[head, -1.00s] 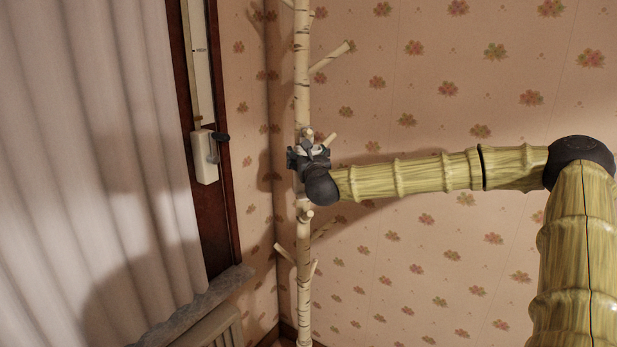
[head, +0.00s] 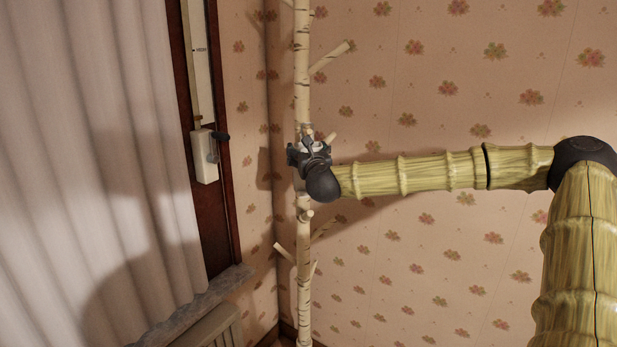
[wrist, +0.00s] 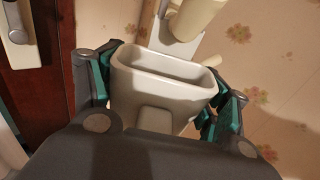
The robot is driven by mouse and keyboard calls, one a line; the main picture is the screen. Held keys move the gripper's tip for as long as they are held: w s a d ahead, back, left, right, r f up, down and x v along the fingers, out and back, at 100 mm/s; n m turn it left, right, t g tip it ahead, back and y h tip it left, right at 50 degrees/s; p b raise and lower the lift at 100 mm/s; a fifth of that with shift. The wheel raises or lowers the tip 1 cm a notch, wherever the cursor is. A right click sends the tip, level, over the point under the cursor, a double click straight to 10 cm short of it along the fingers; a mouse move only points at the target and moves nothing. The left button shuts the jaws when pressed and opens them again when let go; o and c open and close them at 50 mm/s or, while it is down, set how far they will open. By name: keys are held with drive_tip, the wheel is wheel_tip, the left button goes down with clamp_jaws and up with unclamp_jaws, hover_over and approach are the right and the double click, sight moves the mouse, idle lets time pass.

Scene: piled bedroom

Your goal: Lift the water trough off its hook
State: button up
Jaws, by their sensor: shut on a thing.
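The water trough (wrist: 165,98) is an off-white, open-topped box with rounded corners, seen from above in the wrist view. My gripper (head: 310,152) is shut on it, with one finger against each side. In the wrist view the fingers of my gripper (wrist: 165,80) have teal pads. A pale back plate (wrist: 172,50) rises behind the trough, next to a stubby peg (wrist: 195,18). I cannot tell whether the plate still rests on its hook. In the head view my gripper mostly hides the trough.
A birch-like pole (head: 302,80) with several branch pegs stands in the corner, right behind my gripper. A sill (head: 200,300) lies below. The flowered wall (head: 450,90) is at right.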

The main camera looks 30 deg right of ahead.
drive_tip(key=shift+s+a+r, duration=0.15)
drive_tip(key=shift+s+a, duration=0.05)
drive_tip(key=shift+s, duration=0.3)
drive_tip(key=shift+r+b+v, duration=0.25)
drive_tip(key=shift+v, duration=0.9)
drive_tip(key=shift+r+b+v, duration=0.25)
drive_tip(key=shift+v, duration=0.9)
drive_tip(key=shift+s, duration=0.2)
drive_tip(key=b+v, duration=0.1)
drive_tip(key=v, duration=0.5)
drive_tip(key=shift+s+a, duration=0.2)
drive_tip(key=shift+s, duration=0.1)
